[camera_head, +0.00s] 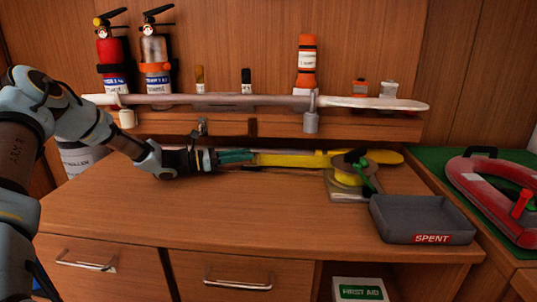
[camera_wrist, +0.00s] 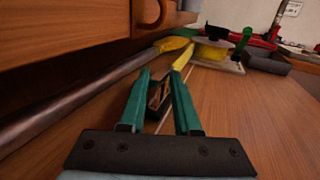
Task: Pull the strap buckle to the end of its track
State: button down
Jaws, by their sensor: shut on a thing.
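My gripper (camera_head: 250,156) has teal fingers and reaches in from the left, low over the wooden bench top. In the wrist view the fingers (camera_wrist: 161,76) are closed about a small dark frame-like buckle (camera_wrist: 160,93). A yellow strap (camera_wrist: 183,58) runs on straight ahead of the fingertips. In the head view a yellow length (camera_head: 290,160) extends right from the fingertips towards a clear case; strap and pole overlap there. The fingers hide most of the buckle in the head view. I cannot make out the track's end.
A clear case (camera_head: 343,190) with yellow and green parts stands to the right, beside a grey tray (camera_head: 420,222) marked SPENT. A long pole (camera_head: 220,100) is mounted along the shelf. A grey shaft (camera_wrist: 75,108) lies left of my fingers. The front bench top is clear.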

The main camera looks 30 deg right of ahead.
jog(key=shift+w+a+f, duration=0.1)
jog(key=shift+w+a, duration=0.65)
jog(key=shift+a, duration=0.35)
jog(key=shift+w+a+f, duration=0.1)
jog(key=shift+w+a, duration=0.65)
jog(key=shift+a, duration=0.35)
jog(key=c, duration=0.9)
grip_release()
jog(key=shift+o, duration=1)
jog(key=shift+w+r, duration=0.1)
jog(key=shift+r, duration=0.05)
jog(key=b+v, duration=0.2)
jog(key=v, duration=0.9)
